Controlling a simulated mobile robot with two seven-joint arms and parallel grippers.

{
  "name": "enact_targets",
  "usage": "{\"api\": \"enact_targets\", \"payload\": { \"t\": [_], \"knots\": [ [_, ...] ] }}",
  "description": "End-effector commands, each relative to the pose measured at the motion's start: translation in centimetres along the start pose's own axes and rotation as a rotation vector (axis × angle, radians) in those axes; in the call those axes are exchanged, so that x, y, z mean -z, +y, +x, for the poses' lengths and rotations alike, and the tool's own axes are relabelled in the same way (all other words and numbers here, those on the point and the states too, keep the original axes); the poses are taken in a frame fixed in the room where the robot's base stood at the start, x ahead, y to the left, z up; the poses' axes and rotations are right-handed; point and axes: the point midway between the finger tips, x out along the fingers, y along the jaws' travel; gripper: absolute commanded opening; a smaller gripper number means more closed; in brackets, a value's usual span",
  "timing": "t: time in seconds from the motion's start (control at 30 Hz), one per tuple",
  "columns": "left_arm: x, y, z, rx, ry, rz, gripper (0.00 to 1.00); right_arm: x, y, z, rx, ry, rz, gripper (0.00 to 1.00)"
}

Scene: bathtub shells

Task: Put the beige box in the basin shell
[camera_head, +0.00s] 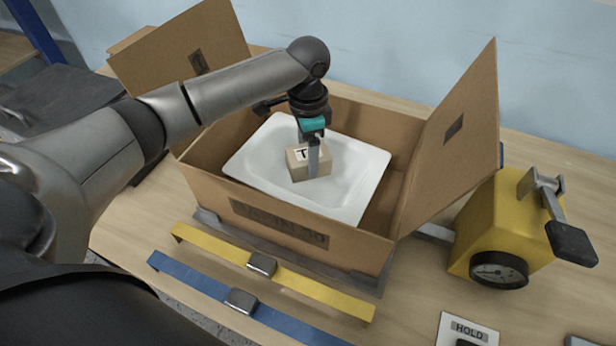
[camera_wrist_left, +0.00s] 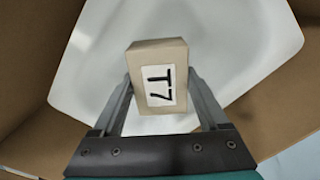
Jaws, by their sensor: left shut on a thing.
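The beige box (camera_head: 298,166) has a white label, which reads T7 in the left wrist view (camera_wrist_left: 150,55). My left gripper (camera_head: 312,160) points down from above and is shut on the beige box, with a finger on each side of it in the left wrist view (camera_wrist_left: 162,95). The white basin shell (camera_head: 355,165) lies inside an open cardboard carton (camera_head: 300,235). The beige box is over the inside of the basin; I cannot tell whether it touches the bottom. The basin also fills the background of the left wrist view (camera_wrist_left: 235,45). My right gripper is not in view.
The carton's flaps stand up at the right (camera_head: 450,135) and the back left (camera_head: 185,60). A yellow device with a dial (camera_head: 500,230) stands to the right. Yellow (camera_head: 320,291) and blue (camera_head: 200,284) straps lie in front. A HOLD card (camera_head: 467,329) lies at the lower right.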

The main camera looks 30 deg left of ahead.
Motion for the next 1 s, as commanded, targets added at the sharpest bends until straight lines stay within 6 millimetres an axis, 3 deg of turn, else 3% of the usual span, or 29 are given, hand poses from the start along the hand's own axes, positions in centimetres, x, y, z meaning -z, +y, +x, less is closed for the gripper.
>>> {"api": "enact_targets", "payload": {
  "t": [0.1, 0.33, 0.53, 0.93, 0.97, 1.0],
  "knots": [
    [0.0, 0.0, 2.0, -0.001, 0.0, 0.0, 0.07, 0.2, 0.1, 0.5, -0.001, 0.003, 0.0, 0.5],
    [0.0, 0.0, 3.5, 0.0, 0.0, 0.001, 0.07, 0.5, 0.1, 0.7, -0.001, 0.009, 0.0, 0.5],
    [0.0, 0.0, 6.6, 0.0, -0.001, 0.0, 0.07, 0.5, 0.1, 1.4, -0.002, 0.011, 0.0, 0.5],
    [0.1, 0.0, 7.2, 0.001, 0.002, 0.0, 0.07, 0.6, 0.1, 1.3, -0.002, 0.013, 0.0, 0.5],
    [0.0, 0.0, 7.3, 0.0, 0.001, 0.0, 0.78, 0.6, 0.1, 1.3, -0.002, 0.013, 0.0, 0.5],
    [0.0, 0.0, 7.2, 0.001, 0.001, 0.001, 0.82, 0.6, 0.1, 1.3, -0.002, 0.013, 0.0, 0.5]
  ]
}}
